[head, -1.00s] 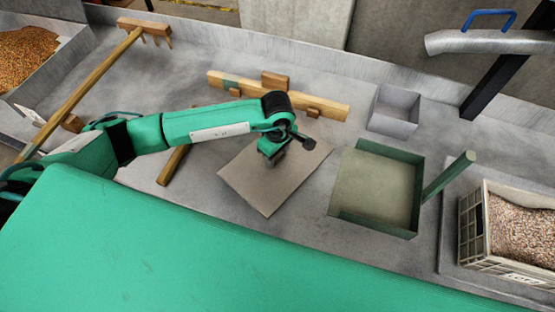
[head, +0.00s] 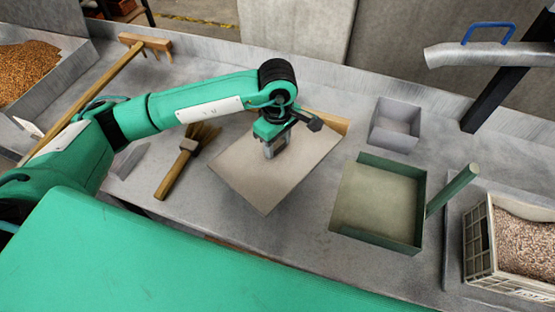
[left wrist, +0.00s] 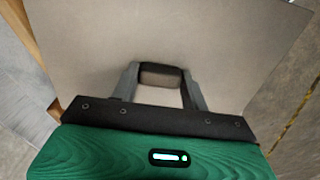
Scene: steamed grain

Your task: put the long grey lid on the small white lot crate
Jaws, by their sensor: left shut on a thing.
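The long grey lid (head: 245,180) is a flat grey-beige board. My left gripper (head: 270,150) is shut on its dark handle, and the lid appears to be held above the table. In the left wrist view the lid (left wrist: 100,35) fills most of the picture, with the handle (left wrist: 160,77) between the fingers. The small white lot crate (head: 478,245) stands at the right edge, cut off by the frame. It is full of pale grain (head: 525,248). My right gripper is not in view.
A green square pan (head: 418,200) with a handle (head: 455,188) lies between the lid and the crate. A small grey box (head: 398,142) stands behind it. A metal chute (head: 490,48) hangs at the upper right. A brush (head: 175,170) and a wooden rake (head: 90,90) lie at the left.

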